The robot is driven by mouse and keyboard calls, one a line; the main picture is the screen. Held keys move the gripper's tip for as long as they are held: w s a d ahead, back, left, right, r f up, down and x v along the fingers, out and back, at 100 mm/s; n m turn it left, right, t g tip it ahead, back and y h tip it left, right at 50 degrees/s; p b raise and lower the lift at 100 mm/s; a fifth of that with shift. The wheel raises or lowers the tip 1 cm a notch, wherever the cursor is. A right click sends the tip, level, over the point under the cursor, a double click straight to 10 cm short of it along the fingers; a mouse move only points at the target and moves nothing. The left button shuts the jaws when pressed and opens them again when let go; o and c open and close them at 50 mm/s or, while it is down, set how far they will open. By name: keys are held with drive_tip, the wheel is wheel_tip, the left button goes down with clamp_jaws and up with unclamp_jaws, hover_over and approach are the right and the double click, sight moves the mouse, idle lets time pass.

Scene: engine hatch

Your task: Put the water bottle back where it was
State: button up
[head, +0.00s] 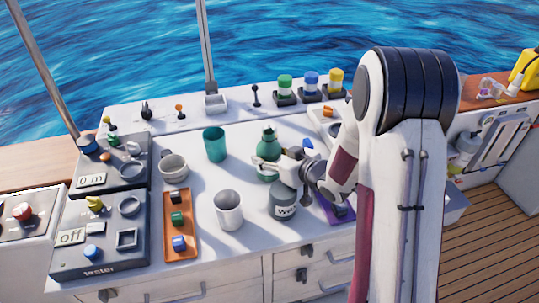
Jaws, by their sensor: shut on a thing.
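A green, round-shouldered bottle (268,146), which looks like the water bottle, is upright near the middle of the white worktop. My gripper (268,166) reaches in from the right and is shut on the bottle's body. The fingers cross its front and hide part of it. I cannot tell whether its base touches the worktop. A grey jar (284,203) with a white label starting with "W" stands just in front, below my gripper, its top partly covered.
A teal cup (215,144), a white mug (228,209) and a grey-white cup (173,167) stand left of the bottle. An orange tray (180,248) holds coloured blocks. A purple item (337,212) lies partly behind my arm. Capped containers (311,86) line the back ledge.

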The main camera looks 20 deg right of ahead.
drive_tip(key=o, duration=1.4)
drive_tip(key=shift+f, duration=0.1)
drive_tip(key=shift+r, duration=0.2)
drive_tip(key=shift+s+d+r, duration=0.1)
drive_tip(key=shift+s+d, duration=0.05)
drive_tip(key=shift+s, duration=0.05)
drive_tip(key=shift+v, duration=5.75)
drive_tip(key=shift+r, duration=0.1)
